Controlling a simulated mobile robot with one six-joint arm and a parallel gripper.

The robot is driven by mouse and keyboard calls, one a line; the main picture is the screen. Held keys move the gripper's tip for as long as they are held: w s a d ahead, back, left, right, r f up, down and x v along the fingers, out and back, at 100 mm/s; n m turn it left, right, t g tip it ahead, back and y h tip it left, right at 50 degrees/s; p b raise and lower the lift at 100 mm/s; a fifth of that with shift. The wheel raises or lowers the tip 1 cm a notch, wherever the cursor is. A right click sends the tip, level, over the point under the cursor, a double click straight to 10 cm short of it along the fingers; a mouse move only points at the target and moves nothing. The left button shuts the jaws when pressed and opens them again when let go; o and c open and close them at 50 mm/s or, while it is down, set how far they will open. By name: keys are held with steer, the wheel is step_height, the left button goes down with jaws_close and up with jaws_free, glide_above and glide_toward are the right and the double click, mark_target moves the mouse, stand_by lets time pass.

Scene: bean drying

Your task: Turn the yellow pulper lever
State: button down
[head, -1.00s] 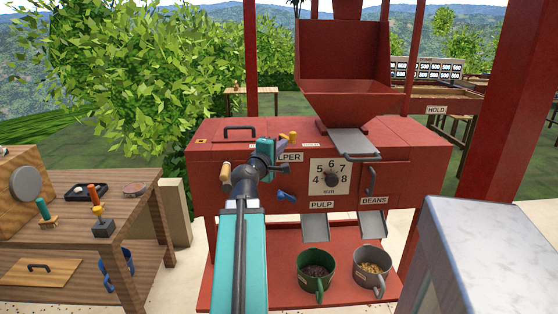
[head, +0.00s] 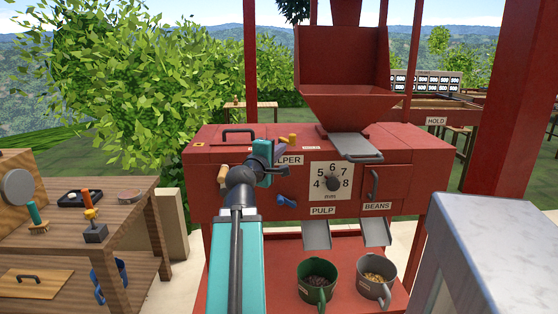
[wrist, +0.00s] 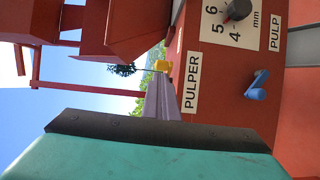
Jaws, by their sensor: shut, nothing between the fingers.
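The red pulper (head: 355,155) stands in front of me, and its PULPER label is partly covered by my arm in the head view. The yellow lever (head: 288,138) shows at the top edge of its front, just right of my wrist. In the wrist view the yellow lever (wrist: 161,66) appears just beyond the fingertips. My gripper (wrist: 162,85) is shut and empty, with its grey fingers reaching along the machine beside the PULPER label. Whether the fingers touch the lever I cannot tell.
A blue lever (head: 286,200) and a numbered dial (head: 333,183) are on the pulper's front. Below are a green cup (head: 316,282) and a grey cup (head: 375,278). A wooden table (head: 130,192) with tools stands left. A red post (head: 505,100) and a pale-topped block (head: 490,240) stand right.

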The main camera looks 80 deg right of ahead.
steer(key=shift+s+a+b, duration=0.15)
steer(key=shift+a+b, duration=0.6)
steer(key=shift+b, duration=0.55)
steer(key=shift+s+a+b, duration=0.15)
steer(key=shift+a+b, duration=0.55)
steer(key=shift+b, duration=0.55)
